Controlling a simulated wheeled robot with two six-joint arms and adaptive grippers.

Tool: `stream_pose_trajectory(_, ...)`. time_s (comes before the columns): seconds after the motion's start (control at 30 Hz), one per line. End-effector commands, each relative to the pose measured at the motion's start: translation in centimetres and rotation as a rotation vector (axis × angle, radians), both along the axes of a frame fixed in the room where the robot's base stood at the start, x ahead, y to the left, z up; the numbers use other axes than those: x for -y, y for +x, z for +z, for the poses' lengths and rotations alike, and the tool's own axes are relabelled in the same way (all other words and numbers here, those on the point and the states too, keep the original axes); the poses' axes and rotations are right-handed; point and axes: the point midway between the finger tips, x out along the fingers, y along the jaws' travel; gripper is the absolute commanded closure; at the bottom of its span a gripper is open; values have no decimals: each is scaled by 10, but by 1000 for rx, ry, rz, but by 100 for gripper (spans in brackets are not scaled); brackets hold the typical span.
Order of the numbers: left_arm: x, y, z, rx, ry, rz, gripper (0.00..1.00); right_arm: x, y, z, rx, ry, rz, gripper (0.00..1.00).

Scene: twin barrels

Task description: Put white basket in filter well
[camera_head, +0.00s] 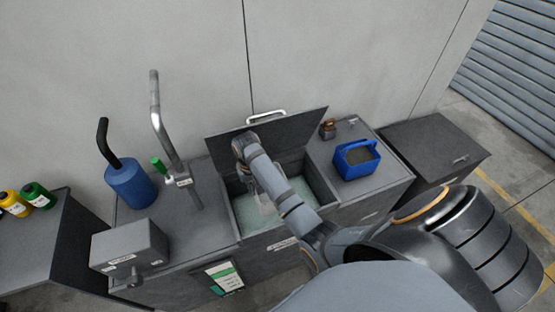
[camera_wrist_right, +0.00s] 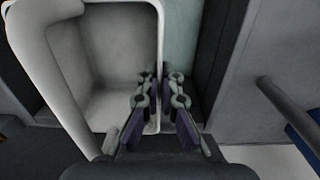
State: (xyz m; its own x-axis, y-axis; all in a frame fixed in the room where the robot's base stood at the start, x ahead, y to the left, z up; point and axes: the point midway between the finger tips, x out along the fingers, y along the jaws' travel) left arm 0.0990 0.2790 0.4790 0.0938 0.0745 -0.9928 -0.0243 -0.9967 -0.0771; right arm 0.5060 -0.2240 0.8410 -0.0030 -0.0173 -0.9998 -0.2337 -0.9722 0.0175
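The white basket (camera_wrist_right: 115,60) fills the left part of the right wrist view, with a thick pale handle along its left side. My right gripper (camera_wrist_right: 163,85) has one finger inside the basket and one outside, closed on the near end of its side wall. In the head view, my right arm reaches over the open filter well (camera_head: 322,190), which has a pale greenish bottom. A pale part of the basket (camera_head: 266,206) shows there below my wrist, inside the well's outline. My arm hides the fingers and much of the basket. My left gripper is not in view.
A dark lid (camera_head: 295,125) stands open behind the well. A blue container (camera_head: 357,172) sits on the counter to the right. A metal spout (camera_head: 160,120), a blue canister (camera_head: 130,187) and a grey box (camera_head: 128,246) stand to the left.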

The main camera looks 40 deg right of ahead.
Motion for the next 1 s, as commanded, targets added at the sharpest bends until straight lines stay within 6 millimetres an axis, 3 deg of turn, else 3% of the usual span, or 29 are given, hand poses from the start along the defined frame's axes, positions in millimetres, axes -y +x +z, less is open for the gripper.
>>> stream_pose_trajectory(0.03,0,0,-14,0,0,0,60,0,0,-14,1,0,0,100)
stream_pose_trajectory(0.13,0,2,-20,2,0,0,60,0,1,-22,2,0,0,100)
stream_pose_trajectory(0.37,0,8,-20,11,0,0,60,0,1,-24,2,0,0,100)
stream_pose_trajectory(0.6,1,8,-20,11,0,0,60,0,0,-68,-1,0,0,100)
stream_pose_trajectory(0.83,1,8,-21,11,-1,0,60,0,1,-83,2,0,0,100)
stream_pose_trajectory(1.0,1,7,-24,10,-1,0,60,0,1,-112,0,0,0,100)
